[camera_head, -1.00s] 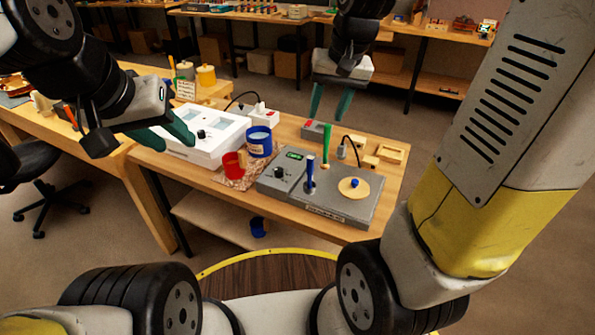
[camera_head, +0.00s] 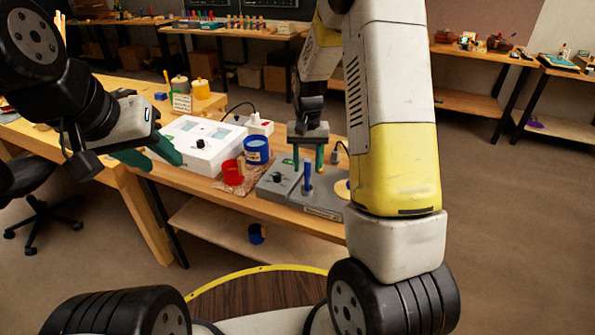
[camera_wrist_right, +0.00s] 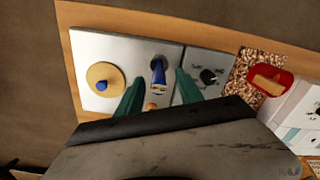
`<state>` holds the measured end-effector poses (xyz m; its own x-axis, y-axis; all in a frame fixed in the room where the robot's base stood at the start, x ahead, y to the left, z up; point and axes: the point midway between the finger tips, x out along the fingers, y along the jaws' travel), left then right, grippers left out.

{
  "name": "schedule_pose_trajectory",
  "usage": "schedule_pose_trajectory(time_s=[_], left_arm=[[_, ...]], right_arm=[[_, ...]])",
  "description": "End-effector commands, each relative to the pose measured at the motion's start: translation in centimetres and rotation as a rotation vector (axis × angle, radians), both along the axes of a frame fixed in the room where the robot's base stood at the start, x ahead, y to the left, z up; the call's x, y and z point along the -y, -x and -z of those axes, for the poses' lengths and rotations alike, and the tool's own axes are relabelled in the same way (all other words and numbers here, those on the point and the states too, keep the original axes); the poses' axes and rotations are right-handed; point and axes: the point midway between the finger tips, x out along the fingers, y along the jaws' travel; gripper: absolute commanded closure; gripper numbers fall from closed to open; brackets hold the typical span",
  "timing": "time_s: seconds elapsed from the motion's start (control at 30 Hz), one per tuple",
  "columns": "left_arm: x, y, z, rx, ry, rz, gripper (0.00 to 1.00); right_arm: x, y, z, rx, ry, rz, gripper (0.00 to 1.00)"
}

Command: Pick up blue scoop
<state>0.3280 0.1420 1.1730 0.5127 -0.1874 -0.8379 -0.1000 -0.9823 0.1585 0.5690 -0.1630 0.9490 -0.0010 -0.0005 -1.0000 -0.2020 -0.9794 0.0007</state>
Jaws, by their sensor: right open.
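The blue scoop shows as an upright blue handle (camera_head: 307,173) standing in the grey bench unit (camera_head: 277,187). My right gripper (camera_head: 308,158) is open above the unit, with its green fingers pointing down around the handle's position. In the right wrist view the blue handle (camera_wrist_right: 158,72) lies between the two open fingers (camera_wrist_right: 158,88), with no clear contact. The scoop's lower end is hidden. My left gripper (camera_head: 165,160) is open and empty, beside the white box with the panels (camera_head: 197,145).
A red cup (camera_head: 233,172) and a blue cup (camera_head: 257,151) stand left of the grey unit. A round tan disc (camera_wrist_right: 103,78) with a blue knob is on the unit. A dark blue container (camera_head: 256,234) sits on the lower shelf. My right forearm hides the bench's right end.

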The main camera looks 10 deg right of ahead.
Motion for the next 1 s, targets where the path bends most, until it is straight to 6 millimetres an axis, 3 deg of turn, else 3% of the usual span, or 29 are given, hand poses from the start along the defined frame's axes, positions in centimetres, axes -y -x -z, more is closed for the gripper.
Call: schedule_pose_trajectory(time_s=[0.2, 0.47, 0.7, 1.0], left_arm=[[0.0, 0.0, 0.0, 0.0, 0.0, 0.0, 0.61], [0.0, 0.0, 0.0, 0.0, 0.0, 0.0, 0.61], [0.0, 0.0, 0.0, 0.0, 0.0, 0.0, 0.61], [0.0, 0.0, 0.0, 0.0, 0.0, 0.0, 0.61]], right_arm=[[0.1, 0.2, 2.8, -0.001, 0.0, 0.0, 0.56], [0.1, 0.1, 3.0, 0.001, -0.001, -0.001, 0.56], [0.1, 0.1, 3.0, 0.001, -0.001, 0.0, 1.0], [0.1, 0.1, 2.9, 0.002, -0.001, 0.0, 1.0]])
